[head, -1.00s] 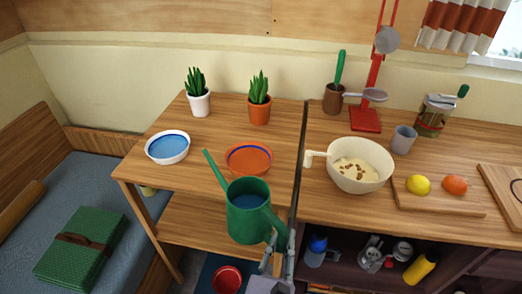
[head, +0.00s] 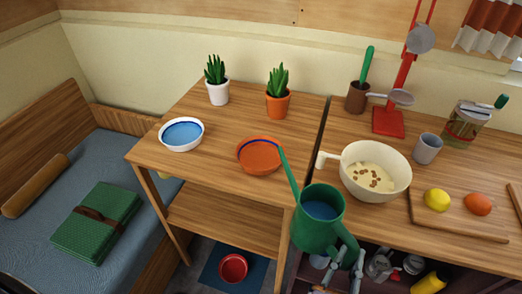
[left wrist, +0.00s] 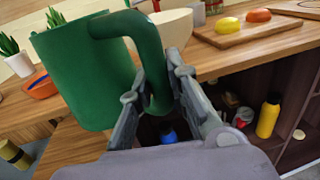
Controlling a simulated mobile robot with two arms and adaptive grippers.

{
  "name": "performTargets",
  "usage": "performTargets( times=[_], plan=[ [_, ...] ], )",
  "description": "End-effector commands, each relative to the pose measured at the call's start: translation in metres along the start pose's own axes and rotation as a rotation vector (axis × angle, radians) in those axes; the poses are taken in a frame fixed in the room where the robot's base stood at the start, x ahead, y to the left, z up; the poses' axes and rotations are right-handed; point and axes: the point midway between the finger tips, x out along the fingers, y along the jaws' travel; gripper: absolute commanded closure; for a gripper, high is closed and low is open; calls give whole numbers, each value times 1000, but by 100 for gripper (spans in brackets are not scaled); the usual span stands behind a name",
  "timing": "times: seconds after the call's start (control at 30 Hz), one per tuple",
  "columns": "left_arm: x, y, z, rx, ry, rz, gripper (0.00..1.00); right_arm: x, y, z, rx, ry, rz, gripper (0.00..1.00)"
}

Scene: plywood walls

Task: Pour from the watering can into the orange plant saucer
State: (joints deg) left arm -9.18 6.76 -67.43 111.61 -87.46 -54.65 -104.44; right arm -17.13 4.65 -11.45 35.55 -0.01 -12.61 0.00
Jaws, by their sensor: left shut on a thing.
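The green watering can (head: 318,232) hangs in the air in front of the table's right edge, with water visible inside. My left gripper (head: 343,275) is shut on its handle, which also shows between the fingers in the left wrist view (left wrist: 150,60). The can's spout points up and to the left, its tip beside the right rim of the orange saucer (head: 262,158) in the head view. The can looks nearly upright, and no water is seen leaving the spout. The orange saucer, with a blue ring inside, stands on the wooden table. My right gripper is not in view.
A white bowl of blue water (head: 182,134) stands left of the saucer. Two potted plants, one white-potted (head: 217,85) and one orange-potted (head: 278,95), stand behind. A cream pot (head: 392,185) sits on the right counter, its handle toward the can. A red bowl (head: 233,268) is below.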

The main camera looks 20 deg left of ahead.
Motion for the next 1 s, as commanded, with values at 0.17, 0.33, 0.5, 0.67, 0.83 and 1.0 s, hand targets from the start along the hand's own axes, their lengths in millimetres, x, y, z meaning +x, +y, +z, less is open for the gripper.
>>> performTargets(
  times=[0.17, 0.33, 0.5, 0.67, 0.83, 1.0],
  plan=[
    [2, 3, 15, -41, 20, 1, 100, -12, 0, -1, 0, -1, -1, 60],
    [4, 6, 29, -107, 63, 1, 100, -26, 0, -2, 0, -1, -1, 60],
    [8, 12, 41, -177, 110, 2, 100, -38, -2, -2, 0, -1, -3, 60],
    [10, 15, 42, -206, 132, -1, 100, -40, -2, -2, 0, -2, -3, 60],
    [12, 17, 45, -221, 140, 0, 100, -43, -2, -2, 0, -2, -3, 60],
    [13, 18, 48, -235, 150, 0, 100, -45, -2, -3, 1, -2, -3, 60]
  ],
)
